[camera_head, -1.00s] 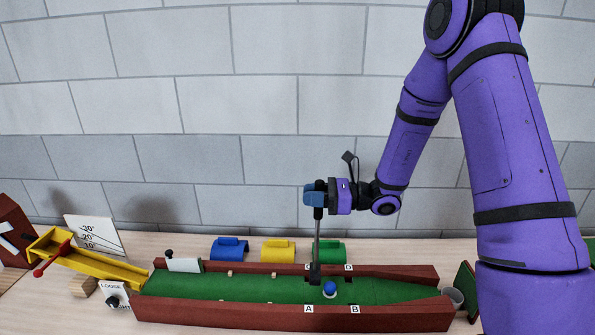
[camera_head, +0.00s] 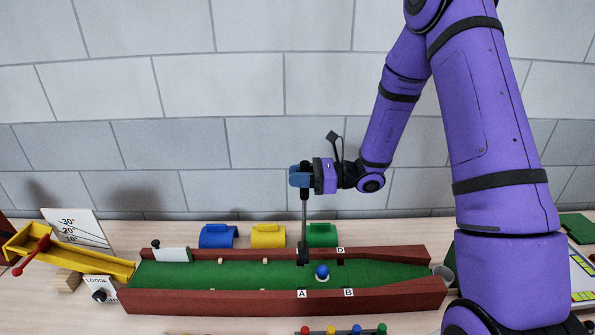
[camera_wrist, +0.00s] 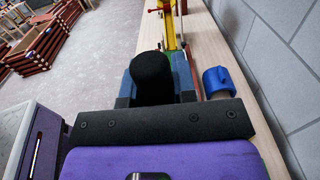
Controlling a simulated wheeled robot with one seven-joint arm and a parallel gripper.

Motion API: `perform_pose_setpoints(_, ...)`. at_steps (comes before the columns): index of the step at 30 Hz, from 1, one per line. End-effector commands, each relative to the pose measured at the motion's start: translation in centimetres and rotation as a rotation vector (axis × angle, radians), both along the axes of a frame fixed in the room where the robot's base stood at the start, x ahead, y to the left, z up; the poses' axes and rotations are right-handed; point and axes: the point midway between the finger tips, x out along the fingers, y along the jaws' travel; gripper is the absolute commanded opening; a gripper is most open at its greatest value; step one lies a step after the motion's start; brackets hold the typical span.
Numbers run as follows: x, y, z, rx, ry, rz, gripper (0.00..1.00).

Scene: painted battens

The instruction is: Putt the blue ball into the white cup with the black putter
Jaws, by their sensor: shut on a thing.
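My gripper (camera_head: 301,177) is shut on the black putter (camera_head: 304,225), which hangs upright over the green lane (camera_head: 210,275). In the wrist view the putter's black grip end (camera_wrist: 153,78) sits between the jaws. The putter's head is low in the lane, just left of the blue ball (camera_head: 322,272). A small gap seems to show between head and ball; contact is hard to tell. The ball rests on a white spot between the A and B marks. The white cup (camera_head: 445,274) is at the lane's right end, partly hidden behind the lane's end and my arm.
Dark red battens (camera_head: 250,302) wall the lane at front and back. Blue (camera_head: 218,236), yellow (camera_head: 268,236) and green (camera_head: 321,235) arches stand behind it. A yellow ramp (camera_head: 75,257) with a red lever and an angle board (camera_head: 75,228) are at the left. Coloured pegs (camera_head: 345,330) show at the front edge.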

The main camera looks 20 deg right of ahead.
Motion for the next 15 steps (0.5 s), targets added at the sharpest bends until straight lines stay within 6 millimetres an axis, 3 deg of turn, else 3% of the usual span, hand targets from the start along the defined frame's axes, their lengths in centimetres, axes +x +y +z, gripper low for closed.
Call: perform_pose_setpoints(15,0.0,0.0,-4.5,0.0,0.001,0.0,0.0)
